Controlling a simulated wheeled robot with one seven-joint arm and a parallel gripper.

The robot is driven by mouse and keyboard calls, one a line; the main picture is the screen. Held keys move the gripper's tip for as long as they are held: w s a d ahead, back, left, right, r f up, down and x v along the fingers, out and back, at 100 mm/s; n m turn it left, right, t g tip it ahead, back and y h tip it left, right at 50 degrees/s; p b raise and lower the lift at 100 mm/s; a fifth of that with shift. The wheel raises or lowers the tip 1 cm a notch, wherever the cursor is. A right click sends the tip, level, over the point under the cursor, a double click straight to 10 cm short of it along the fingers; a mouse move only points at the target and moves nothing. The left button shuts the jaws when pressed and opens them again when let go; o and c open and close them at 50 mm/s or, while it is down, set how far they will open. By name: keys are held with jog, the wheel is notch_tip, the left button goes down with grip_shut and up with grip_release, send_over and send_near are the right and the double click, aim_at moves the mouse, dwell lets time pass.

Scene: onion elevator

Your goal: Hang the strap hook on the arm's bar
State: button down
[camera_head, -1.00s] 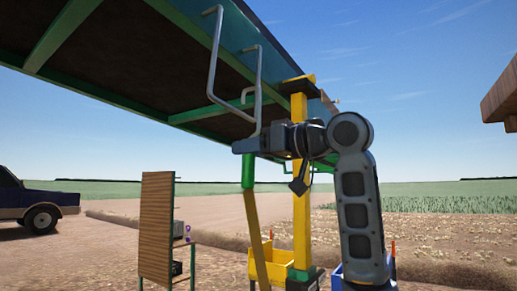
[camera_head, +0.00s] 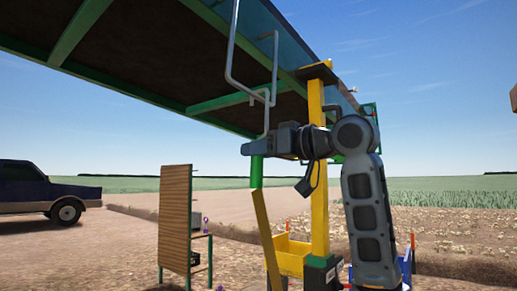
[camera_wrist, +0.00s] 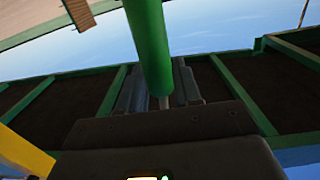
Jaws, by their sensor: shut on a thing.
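My gripper (camera_head: 260,147) is shut on the green handle (camera_head: 257,171) of the strap hook, which is upright. The handle also fills the top middle of the wrist view (camera_wrist: 149,45), between the jaws. A grey metal hook (camera_head: 266,118) rises above my gripper, with its curved top level with the low end of the bar. The bar (camera_head: 229,55) is a bent grey loop hanging from the elevator arm. Hook and bar overlap in the head view; I cannot tell whether they touch. The yellow strap (camera_head: 267,232) hangs down from the handle.
The elevator arm (camera_head: 150,60) spans overhead. A yellow post (camera_head: 319,200) stands just behind and right of my gripper. A yellow bin (camera_head: 292,256) and a wooden board (camera_head: 175,218) stand below. A dark pickup (camera_head: 45,192) is far left.

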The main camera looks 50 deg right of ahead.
dwell(0.3)
jog(key=c, duration=0.7)
grip_release()
jog(key=shift+f, duration=0.1)
jog(key=s+b, duration=0.1)
jog(key=s, duration=0.6)
jog(key=shift+s+b, duration=0.4)
jog(key=shift+s+d, duration=0.1)
jog(key=shift+d, duration=0.05)
